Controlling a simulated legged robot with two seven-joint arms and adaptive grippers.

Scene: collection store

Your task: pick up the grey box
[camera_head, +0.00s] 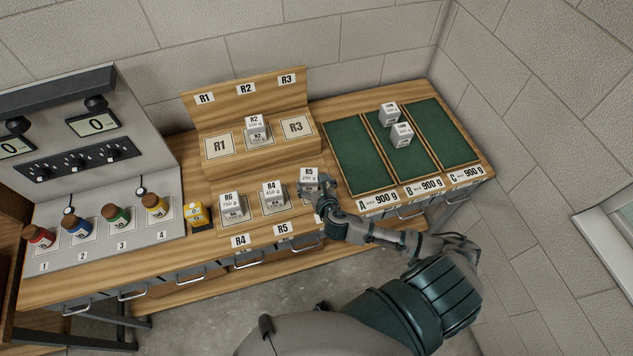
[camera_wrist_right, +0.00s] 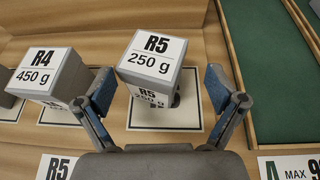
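Several grey boxes with white labels are in view, and the frames do not single one out. The R5 box (camera_head: 309,179), marked 250 g, is at my right gripper (camera_head: 321,189). In the right wrist view the R5 box (camera_wrist_right: 153,62) is ahead, between the spread blue-padded fingers (camera_wrist_right: 158,92), with a gap at each side. The right gripper is open and empty. The R4 box (camera_head: 272,193) and R6 box (camera_head: 231,205) stand to its left. The R2 box (camera_head: 256,130) stands behind. My left gripper is out of view.
Two more boxes (camera_head: 402,135) lie in the green tray area B (camera_head: 409,164). Pads R1 (camera_head: 219,145) and R3 (camera_head: 295,126) are bare. Coloured bottles (camera_head: 116,214) and a yellow device (camera_head: 196,213) stand left. A wall closes the right side.

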